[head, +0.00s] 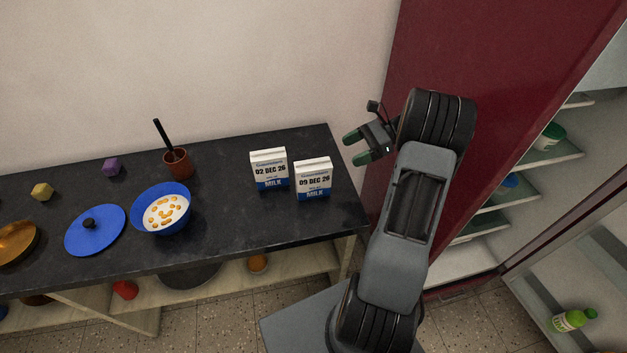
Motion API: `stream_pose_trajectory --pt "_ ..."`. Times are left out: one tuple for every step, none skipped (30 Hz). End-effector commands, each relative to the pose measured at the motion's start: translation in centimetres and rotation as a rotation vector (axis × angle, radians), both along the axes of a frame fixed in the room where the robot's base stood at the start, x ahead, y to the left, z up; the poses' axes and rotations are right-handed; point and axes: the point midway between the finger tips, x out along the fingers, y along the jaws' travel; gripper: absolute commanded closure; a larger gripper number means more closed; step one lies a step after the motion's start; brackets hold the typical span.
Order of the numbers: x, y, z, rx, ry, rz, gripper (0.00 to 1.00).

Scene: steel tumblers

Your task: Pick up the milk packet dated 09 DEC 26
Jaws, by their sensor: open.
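The milk packet dated 09 DEC 26 (313,178) is a white and blue box standing upright near the right end of the dark counter. A similar packet dated 02 DEC 26 (269,169) stands just left of it and slightly farther back. My gripper (350,148) is open and empty, to the right of and above the packets in the picture. Its green-tipped fingers point left, apart from both packets.
The dark counter (235,233) also bears a blue bowl of cereal (162,210), a brown cup with a dark handle (177,163), a blue lid (95,230) and small blocks. A dark red fridge (440,60) with an open interior stands right. Counter in front of the packets is clear.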

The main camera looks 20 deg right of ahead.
Motion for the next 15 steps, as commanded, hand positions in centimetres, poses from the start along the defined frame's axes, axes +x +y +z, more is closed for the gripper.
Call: stream_pose_trajectory --pt "0.1 0.4 -0.3 0.012 0.004 -0.006 0.21" --pt "0.2 0.7 -0.4 0.015 0.005 -0.009 0.21" --pt "0.3 1.3 -0.7 0.018 0.007 -0.011 0.21" --pt "0.4 1.7 -0.9 0.019 0.007 -0.011 0.21" --pt "0.5 2.2 -1.1 0.019 0.006 -0.011 0.21" --pt "0.7 2.8 -1.3 0.019 0.006 -0.011 0.21" --pt "0.7 3.2 -1.5 0.019 0.006 -0.011 0.21" --pt "0.8 3.5 -1.7 0.018 0.007 -0.011 0.21" --pt "0.9 4.0 -1.9 0.018 0.007 -0.010 0.21" --pt "0.9 4.3 -2.0 0.017 0.006 -0.009 0.21" --pt "1.0 4.5 -2.1 0.016 0.006 -0.010 0.21" --pt "1.1 4.8 -2.2 0.016 0.005 -0.011 0.21" --pt "1.1 5.0 -2.3 0.016 0.005 -0.011 0.21" --pt "1.1 5.1 -2.4 0.016 0.004 -0.011 0.21" --pt "1.1 5.2 -2.4 0.016 0.004 -0.011 0.21"
